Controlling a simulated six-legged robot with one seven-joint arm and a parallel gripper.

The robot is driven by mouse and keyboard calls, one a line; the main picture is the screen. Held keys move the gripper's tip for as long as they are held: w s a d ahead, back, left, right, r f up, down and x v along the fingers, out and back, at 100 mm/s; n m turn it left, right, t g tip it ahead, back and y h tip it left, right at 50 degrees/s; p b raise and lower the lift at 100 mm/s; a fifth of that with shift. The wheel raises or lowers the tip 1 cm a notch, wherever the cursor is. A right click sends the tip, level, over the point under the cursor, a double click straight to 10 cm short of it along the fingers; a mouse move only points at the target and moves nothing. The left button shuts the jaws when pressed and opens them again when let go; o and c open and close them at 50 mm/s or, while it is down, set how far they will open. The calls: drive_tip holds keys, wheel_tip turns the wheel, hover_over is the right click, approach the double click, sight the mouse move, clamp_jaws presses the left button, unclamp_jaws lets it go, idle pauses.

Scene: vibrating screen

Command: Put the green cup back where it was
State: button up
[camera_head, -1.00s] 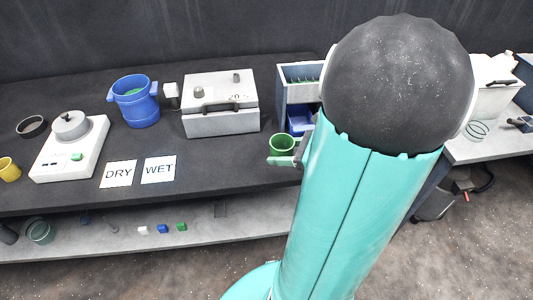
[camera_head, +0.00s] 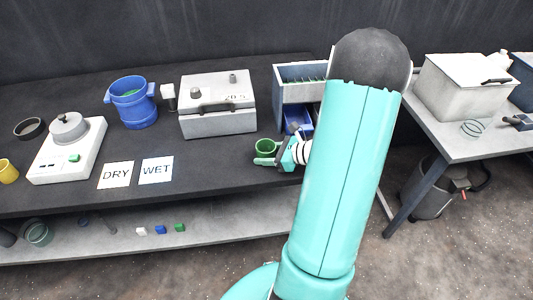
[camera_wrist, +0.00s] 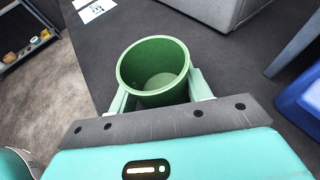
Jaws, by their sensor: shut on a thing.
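The green cup (camera_head: 264,147) is at the right part of the dark table, in front of the grey box and the blue bin. It also shows upright in the wrist view (camera_wrist: 153,66), open end up, with a pale inside bottom. My gripper (camera_head: 268,159) is shut on the cup, with one finger on each side of it in the wrist view (camera_wrist: 160,95). I cannot tell whether the cup's base touches the table. My arm hides part of the table's right end.
A grey lidded box (camera_head: 217,104), a blue pot (camera_head: 137,108), a white scale (camera_head: 68,150) and a yellow cup (camera_head: 8,171) stand on the table. Cards marked DRY (camera_head: 115,175) and WET (camera_head: 156,170) lie near the front. A blue bin (camera_head: 298,119) is close behind my gripper.

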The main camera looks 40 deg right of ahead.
drive_tip(key=shift+f, duration=0.1)
drive_tip(key=shift+f, duration=0.1)
drive_tip(key=o, duration=1)
